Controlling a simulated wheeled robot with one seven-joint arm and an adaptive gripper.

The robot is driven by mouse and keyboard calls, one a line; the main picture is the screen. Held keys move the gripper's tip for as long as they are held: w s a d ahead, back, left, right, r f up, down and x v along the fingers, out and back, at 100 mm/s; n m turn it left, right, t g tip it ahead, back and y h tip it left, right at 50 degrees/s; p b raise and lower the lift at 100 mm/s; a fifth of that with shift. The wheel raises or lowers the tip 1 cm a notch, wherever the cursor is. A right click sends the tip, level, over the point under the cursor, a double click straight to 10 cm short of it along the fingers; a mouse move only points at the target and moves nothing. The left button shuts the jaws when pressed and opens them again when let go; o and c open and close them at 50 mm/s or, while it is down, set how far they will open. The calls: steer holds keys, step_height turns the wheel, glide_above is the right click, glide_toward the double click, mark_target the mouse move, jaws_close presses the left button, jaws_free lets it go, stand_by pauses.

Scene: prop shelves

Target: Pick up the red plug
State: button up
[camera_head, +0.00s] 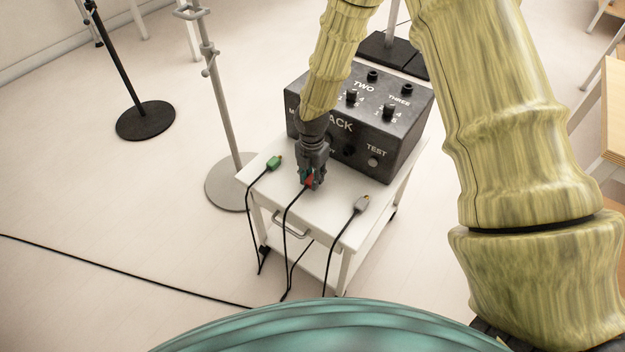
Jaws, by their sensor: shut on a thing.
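The red plug (309,181) is at the front middle of the white cart top (335,225), with a black cable hanging from it over the front edge. My gripper (311,180) points down over the cart and is shut on the red plug. The fingers cover much of the plug. I cannot tell whether the plug touches the cart top or is just above it. A green plug (274,163) lies to the left and a grey plug (361,204) lies to the right, both apart from my gripper.
A black box (400,135) with sockets and labels stands on the cart right behind my gripper. A grey stand (229,180) and a black stand (145,120) are at left. A cable (120,268) crosses the floor. Wooden furniture (607,110) is at the right edge.

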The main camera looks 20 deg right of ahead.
steer(key=shift+r, duration=0.9)
steer(key=s+d, duration=0.2)
steer(key=s, duration=0.3)
steer(key=s+d+r, duration=0.1)
steer(key=s+d, duration=0.1)
steer(key=s, duration=0.2)
steer(key=s+d, duration=0.2)
steer(key=s, duration=0.3)
steer(key=shift+s+d+r, duration=0.1)
steer(key=shift+s+r, duration=0.15)
steer(key=shift+s, duration=0.1)
steer(key=m, duration=0.1)
steer(key=w+r+m+p, duration=0.1)
steer(key=shift+a+r+m, duration=0.2)
steer(key=shift+a+m, duration=0.1)
steer(key=w+a+r+m+p, duration=0.3)
steer(key=r+m+p, duration=0.1)
steer(key=m, duration=0.7)
steer(key=w+a+r+m+p, duration=0.3)
steer(key=m+p, duration=0.3)
steer(key=m, duration=0.6)
steer(key=shift+w+a+r, duration=0.35)
steer(key=shift+a+r, duration=0.2)
steer(key=shift+r, duration=0.15)
